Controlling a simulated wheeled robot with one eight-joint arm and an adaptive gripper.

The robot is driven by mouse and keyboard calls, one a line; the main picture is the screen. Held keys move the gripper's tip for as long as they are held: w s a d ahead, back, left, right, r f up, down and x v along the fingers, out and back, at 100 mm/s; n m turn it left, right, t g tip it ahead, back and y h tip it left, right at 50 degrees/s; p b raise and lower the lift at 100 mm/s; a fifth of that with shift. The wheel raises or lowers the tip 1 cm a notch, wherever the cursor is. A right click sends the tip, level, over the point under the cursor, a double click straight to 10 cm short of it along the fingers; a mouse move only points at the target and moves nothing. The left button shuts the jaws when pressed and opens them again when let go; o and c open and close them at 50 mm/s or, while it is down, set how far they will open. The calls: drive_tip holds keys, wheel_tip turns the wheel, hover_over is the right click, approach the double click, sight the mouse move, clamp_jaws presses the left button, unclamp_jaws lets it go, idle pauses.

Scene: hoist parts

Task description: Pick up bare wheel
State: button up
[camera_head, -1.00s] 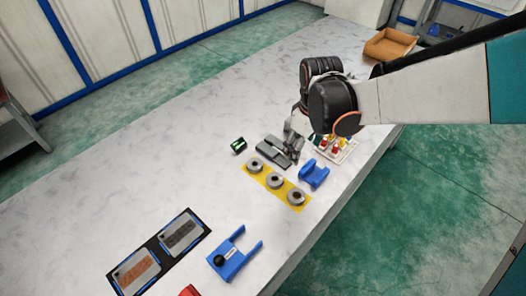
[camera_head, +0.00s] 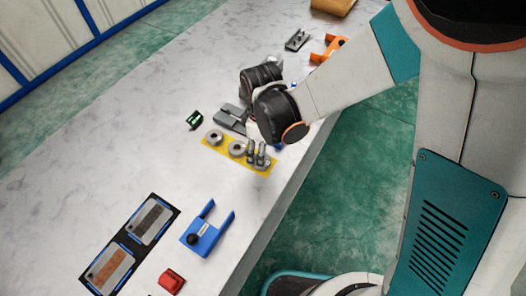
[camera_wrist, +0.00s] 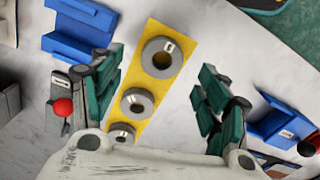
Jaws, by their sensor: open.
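Three grey ring-shaped wheels lie in a row on a yellow strip (camera_wrist: 118,84). In the wrist view they are a large one (camera_wrist: 149,69), a middle one (camera_wrist: 126,104) and a small-looking one (camera_wrist: 121,139). In the head view, two wheels (camera_head: 214,137) (camera_head: 237,148) show clearly, and the one at the right end of the strip (camera_head: 209,144) is partly hidden by my gripper (camera_head: 257,157). My gripper is open and empty above that end. Its green-padded fingers (camera_wrist: 158,82) stand on either side of the row in the wrist view, apart from the wheels.
A blue bracket (camera_wrist: 82,28) lies close to the left finger, and a red knob (camera_wrist: 62,106) shows below it. Another blue bracket (camera_head: 203,240), a black tray (camera_head: 161,211) and a red part (camera_head: 172,281) lie nearer the front. Bare tabletop lies left of the strip.

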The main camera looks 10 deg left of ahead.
wheel_tip(320, 180, down, 5)
drive_tip(key=shift+s+a+r+b, duration=0.1)
drive_tip(key=shift+b, duration=1)
drive_tip(key=shift+r, duration=0.1)
drive_tip(key=shift+c, duration=0.3)
drive_tip(key=c, duration=1.3)
drive_tip(key=shift+c, duration=0.2)
